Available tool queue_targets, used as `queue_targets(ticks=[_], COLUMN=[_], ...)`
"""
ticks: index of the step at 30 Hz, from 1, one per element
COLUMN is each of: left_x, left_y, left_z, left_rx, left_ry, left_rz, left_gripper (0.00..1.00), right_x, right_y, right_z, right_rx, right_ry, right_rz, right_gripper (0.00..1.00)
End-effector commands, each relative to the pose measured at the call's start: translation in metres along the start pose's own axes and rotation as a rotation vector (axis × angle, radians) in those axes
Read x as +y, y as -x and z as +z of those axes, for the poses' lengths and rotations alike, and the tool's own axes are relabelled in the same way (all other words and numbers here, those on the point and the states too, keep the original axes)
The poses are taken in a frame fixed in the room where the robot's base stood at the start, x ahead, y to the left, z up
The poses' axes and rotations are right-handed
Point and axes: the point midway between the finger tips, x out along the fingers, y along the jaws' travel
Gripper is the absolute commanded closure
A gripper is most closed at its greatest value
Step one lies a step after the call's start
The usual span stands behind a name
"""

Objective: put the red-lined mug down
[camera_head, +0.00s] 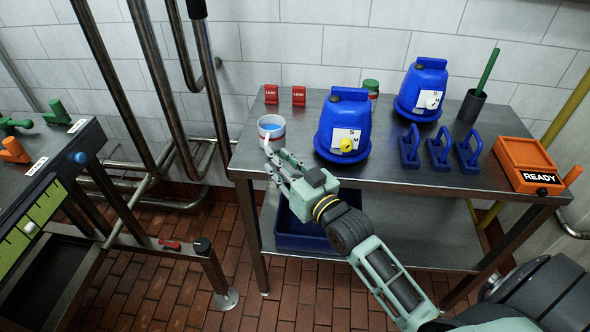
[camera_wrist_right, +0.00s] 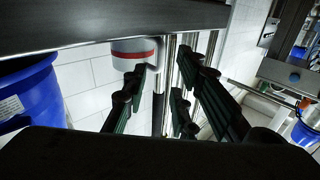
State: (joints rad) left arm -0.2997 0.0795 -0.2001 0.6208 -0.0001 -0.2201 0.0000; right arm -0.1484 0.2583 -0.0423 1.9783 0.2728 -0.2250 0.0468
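The white mug (camera_head: 271,129) with a red band stands upright near the left end of the steel table, and its inside looks blue. My right gripper (camera_head: 272,168) is just in front of the mug, over the table's left front edge. In the right wrist view, which looks upside down, the mug (camera_wrist_right: 135,48) sits against the tabletop. The fingers (camera_wrist_right: 162,88) are spread with an empty gap between them, and the left finger pair overlaps the mug's edge. I cannot tell whether a finger touches it. My left gripper is not in view.
The steel table (camera_head: 395,178) also holds blue jugs (camera_head: 343,128) (camera_head: 421,92), red cards (camera_head: 271,94), blue handled blocks (camera_head: 438,150), a dark cup (camera_head: 471,107) and an orange READY box (camera_head: 530,163). Vertical pipes (camera_head: 205,75) stand left of the mug.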

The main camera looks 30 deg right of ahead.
Motion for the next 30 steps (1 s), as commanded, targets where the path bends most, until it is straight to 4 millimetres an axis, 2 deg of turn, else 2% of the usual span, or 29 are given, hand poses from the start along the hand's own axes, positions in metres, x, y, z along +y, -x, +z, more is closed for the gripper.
queue_targets(ticks=[1,3,10,15,23,26,29,30], left_x=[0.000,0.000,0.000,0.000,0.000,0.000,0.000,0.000], left_y=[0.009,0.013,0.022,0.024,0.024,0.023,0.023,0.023], left_z=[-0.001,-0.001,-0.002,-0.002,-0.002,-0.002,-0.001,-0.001], left_rx=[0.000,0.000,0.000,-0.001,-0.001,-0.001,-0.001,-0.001], left_ry=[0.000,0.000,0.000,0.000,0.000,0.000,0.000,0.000], left_rz=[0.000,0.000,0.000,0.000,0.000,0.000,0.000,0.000], left_gripper=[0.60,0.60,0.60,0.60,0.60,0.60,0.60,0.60], right_x=[0.000,0.000,0.000,0.000,0.000,0.004,0.013,0.017], right_y=[0.013,0.027,0.063,0.074,0.075,0.074,0.077,0.081], right_z=[-0.002,-0.002,-0.001,-0.001,0.001,0.023,0.080,0.113], right_rx=[-0.006,-0.006,-0.003,0.000,-0.002,-0.043,-0.148,-0.210], right_ry=[0.000,0.000,-0.001,-0.001,-0.001,-0.001,0.002,0.002], right_rz=[0.000,0.000,0.000,0.000,0.001,0.012,0.038,0.051], right_gripper=[0.74,0.74,0.74,0.74,0.74,0.74,0.74,0.74])
